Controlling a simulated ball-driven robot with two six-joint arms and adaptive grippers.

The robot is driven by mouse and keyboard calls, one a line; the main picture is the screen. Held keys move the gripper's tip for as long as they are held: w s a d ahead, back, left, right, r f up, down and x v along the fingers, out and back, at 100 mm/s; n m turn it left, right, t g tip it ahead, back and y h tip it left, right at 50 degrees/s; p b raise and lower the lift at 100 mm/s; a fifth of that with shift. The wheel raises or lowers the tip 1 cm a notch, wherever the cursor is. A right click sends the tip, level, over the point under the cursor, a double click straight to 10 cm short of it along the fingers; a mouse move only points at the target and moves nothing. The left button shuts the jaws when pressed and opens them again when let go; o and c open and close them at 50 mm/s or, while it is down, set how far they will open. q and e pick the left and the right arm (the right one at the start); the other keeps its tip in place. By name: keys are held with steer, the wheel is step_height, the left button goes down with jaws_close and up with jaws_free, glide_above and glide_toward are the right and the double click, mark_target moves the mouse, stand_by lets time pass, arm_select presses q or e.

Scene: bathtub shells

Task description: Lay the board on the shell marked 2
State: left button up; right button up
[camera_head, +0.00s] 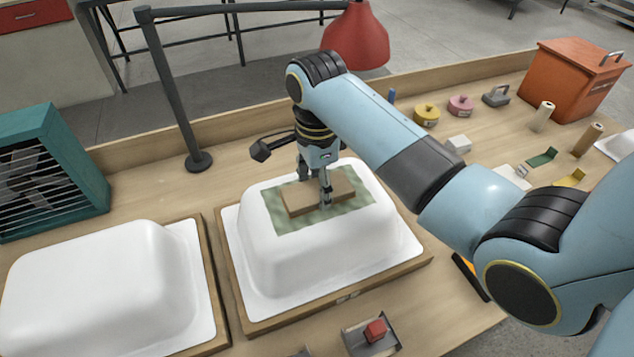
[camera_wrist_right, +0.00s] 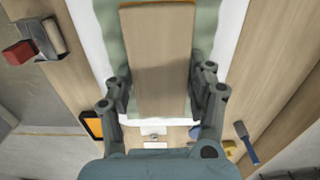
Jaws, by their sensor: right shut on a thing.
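The wooden board (camera_head: 300,196) is over the top of the middle white shell (camera_head: 290,255), above a green patterned patch (camera_head: 355,211). I cannot tell if it rests on the patch or hangs just above it. My right gripper (camera_head: 325,197) is shut on the board from above. In the right wrist view the board (camera_wrist_right: 158,60) sits between the two fingers (camera_wrist_right: 160,92). A small label on the front edge of the middle shell's wooden base is too small to read. Another white shell (camera_head: 100,275) stands to the left. My left gripper is out of view.
A teal fan box (camera_head: 45,165) stands at the left, a dark post (camera_head: 178,95) behind the shells. A red block on a grey holder (camera_head: 372,335) is in front. At right are an orange box (camera_head: 570,80), several weights and spools.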

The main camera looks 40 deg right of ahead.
steer(key=shift+s+f, duration=0.1)
steer(key=shift+f, duration=0.1)
stand_by(0.6)
steer(key=o, duration=1.7)
steer(key=shift+c, duration=0.2)
steer(key=shift+r+p, duration=0.1)
steer(key=shift+p, duration=0.2)
steer(key=shift+r+p, duration=0.8)
steer(key=shift+r, duration=2.7)
steer(key=shift+f, duration=0.1)
